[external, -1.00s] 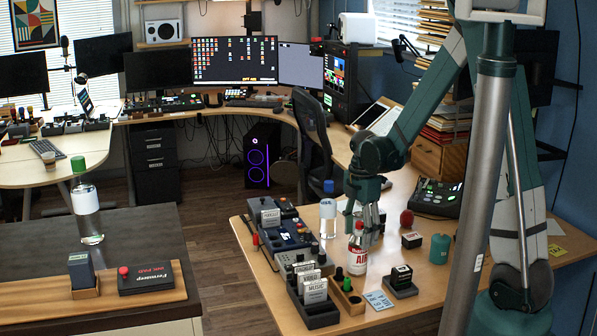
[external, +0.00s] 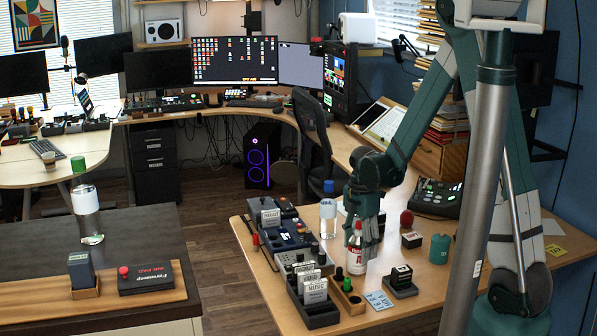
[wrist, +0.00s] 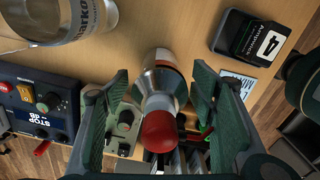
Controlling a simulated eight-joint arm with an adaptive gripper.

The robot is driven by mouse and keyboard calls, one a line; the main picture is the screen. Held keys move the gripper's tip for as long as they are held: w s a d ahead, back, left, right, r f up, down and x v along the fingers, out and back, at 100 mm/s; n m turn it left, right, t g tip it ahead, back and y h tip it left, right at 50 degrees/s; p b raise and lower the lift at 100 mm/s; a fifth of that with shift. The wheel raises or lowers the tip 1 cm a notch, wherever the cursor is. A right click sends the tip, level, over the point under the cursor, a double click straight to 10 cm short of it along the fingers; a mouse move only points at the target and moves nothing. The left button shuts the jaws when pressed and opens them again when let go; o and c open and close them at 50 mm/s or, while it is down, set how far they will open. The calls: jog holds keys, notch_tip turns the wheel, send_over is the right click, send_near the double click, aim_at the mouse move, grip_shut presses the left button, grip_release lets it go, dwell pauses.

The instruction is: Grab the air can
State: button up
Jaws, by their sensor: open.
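The air can (external: 357,262), white and red, stands upright on the wooden desk in the external view. In the wrist view, the air can (wrist: 160,82) shows its round red cap and silver shoulder between the fingers. My gripper (external: 362,248) is over the can's upper part from above, hiding much of it in the external view. In the wrist view, my gripper (wrist: 163,105) is open, with one green finger on each side of the can and gaps between.
A clear bottle with a blue cap (external: 328,218) stands just left of the can. A black card rack (external: 315,312) and a small labelled black block (external: 401,280) are in front. A teal cylinder (external: 439,249) and a red-topped item (external: 406,218) are to the right.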

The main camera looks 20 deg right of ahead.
jog(key=shift+f, duration=0.75)
jog(key=shift+c, duration=0.7)
jog(key=c, duration=1)
